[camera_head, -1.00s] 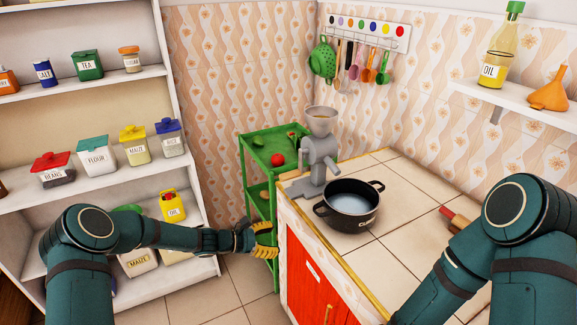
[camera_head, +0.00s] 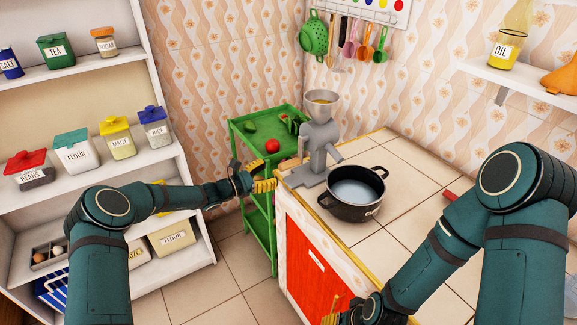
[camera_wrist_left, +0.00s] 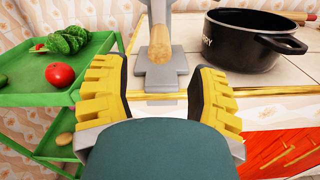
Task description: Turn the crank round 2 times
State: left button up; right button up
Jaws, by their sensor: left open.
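A grey hand grinder (camera_head: 318,148) with a funnel top stands on the counter's left corner. In the left wrist view the grinder's grey base (camera_wrist_left: 160,76) and the crank's wooden handle (camera_wrist_left: 160,44) show ahead, between my fingers in the picture. My left gripper (camera_head: 264,185) is beside the counter's corner, left of the grinder; in the wrist view its yellow fingers (camera_wrist_left: 158,95) are spread apart with nothing between them. My right gripper (camera_head: 333,310) is low at the bottom edge, partly cut off, in front of the red cabinet door.
A black pot (camera_head: 355,208) with pale liquid stands right of the grinder on the tiled counter (camera_head: 410,185). A green shelf rack (camera_head: 262,222) with a tomato (camera_head: 272,146) and greens stands behind my left gripper. White shelves (camera_head: 92,172) with labelled containers are at left.

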aim_at(288, 165)
pick_arm(q)
jog(key=x, duration=0.8)
jog(key=shift+b, duration=0.3)
jog(key=shift+a, duration=0.1)
grip_shut()
